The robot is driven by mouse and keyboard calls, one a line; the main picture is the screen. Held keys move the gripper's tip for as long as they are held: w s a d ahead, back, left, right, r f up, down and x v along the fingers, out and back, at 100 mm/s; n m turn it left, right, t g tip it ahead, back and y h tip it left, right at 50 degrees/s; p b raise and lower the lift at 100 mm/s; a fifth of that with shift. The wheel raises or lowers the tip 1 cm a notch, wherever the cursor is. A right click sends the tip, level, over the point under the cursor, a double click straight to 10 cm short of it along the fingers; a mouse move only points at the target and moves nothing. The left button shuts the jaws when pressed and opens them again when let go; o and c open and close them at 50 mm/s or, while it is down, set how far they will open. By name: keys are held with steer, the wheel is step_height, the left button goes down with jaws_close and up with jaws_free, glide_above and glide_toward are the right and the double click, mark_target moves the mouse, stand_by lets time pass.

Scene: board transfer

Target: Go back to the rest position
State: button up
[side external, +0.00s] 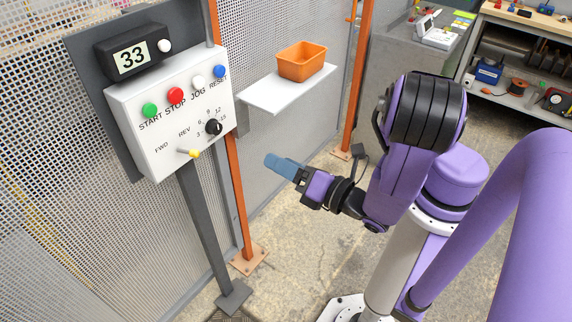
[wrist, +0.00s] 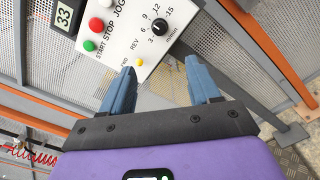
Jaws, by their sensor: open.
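My gripper (side external: 272,163) is open and empty, held in free air in front of the control panel. In the wrist view my gripper (wrist: 163,82) shows its two blue fingers apart with nothing between them. The white control panel (side external: 138,94) carries a green START button (side external: 150,110), a red STOP button (side external: 176,95), a white JOG button, a blue RESET button (side external: 219,71), a black dial (side external: 213,127) and a yellow-tipped FWD/REV lever (side external: 193,153). In the wrist view the yellow tip (wrist: 139,62) shows beside the left finger. The gripper appears apart from the panel.
A display reading 33 (side external: 131,58) is mounted above the panel. An orange bin (side external: 302,62) stands on a white shelf (side external: 265,97) to the right. Orange posts (side external: 237,190) and mesh fencing (side external: 60,180) stand behind. A workbench with tools is at the far right.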

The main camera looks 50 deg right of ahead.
steer(key=s+d+r+m+g+h, duration=0.2)
steer(key=s+d+m+g+h, duration=0.2)
steer(key=d+m+g+h, duration=0.7)
steer(key=s+a+r+m+g+y, duration=0.2)
steer(key=s+g+y, duration=0.4)
steer(key=y, duration=0.5)
step_height(320, 180, up, 3)
steer(key=shift+s+a+f+m+g, duration=0.15)
steer(key=shift+s+a+m+g, duration=0.25)
steer(key=shift+s+m, duration=0.35)
stand_by(0.4)
